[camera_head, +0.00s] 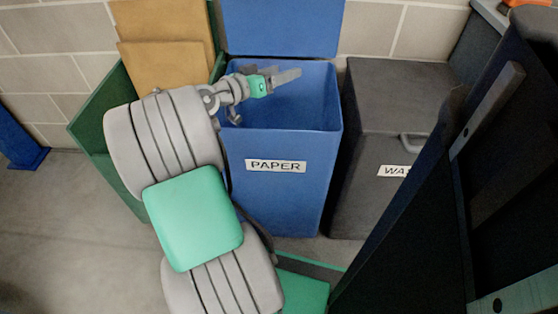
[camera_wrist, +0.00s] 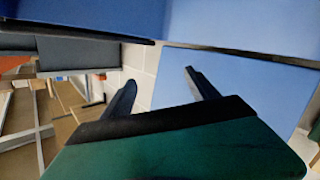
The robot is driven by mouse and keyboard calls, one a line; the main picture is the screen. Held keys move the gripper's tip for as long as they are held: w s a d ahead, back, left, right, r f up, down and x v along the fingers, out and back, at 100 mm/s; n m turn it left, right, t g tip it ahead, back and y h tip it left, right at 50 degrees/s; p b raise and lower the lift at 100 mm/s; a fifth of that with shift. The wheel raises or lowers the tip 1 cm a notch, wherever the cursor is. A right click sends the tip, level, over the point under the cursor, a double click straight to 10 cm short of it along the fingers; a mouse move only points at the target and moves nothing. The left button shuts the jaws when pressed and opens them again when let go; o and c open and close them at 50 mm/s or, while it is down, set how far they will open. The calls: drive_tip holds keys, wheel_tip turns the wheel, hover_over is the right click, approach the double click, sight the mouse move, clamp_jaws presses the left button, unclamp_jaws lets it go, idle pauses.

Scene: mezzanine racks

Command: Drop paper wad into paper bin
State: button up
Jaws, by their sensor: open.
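The blue paper bin (camera_head: 285,185) stands against the block wall with its lid (camera_head: 283,25) raised and a PAPER label on its front. My gripper (camera_head: 287,76) is over the bin's open mouth, reaching in from the left. In the wrist view my gripper (camera_wrist: 160,95) has its two fingers apart with nothing between them. The wrist view also shows blue bin surface (camera_wrist: 245,85) beyond the fingers. No paper wad shows in either view; the lower inside of the bin is hidden.
A dark grey bin (camera_head: 395,110) with a partly hidden label stands right of the paper bin, its lid shut. A green container (camera_head: 95,130) with cardboard (camera_head: 165,60) is at the left. A dark upright panel (camera_head: 400,240) fills the right foreground. Floor at the left is clear.

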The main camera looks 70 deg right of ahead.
drive_tip(key=s+a+r+p, duration=0.3)
drive_tip(key=a+r+p, duration=1)
drive_tip(key=p, duration=0.6)
drive_tip(key=shift+s+a, duration=0.15)
drive_tip(key=shift+a, duration=0.15)
drive_tip(key=shift+f, duration=0.1)
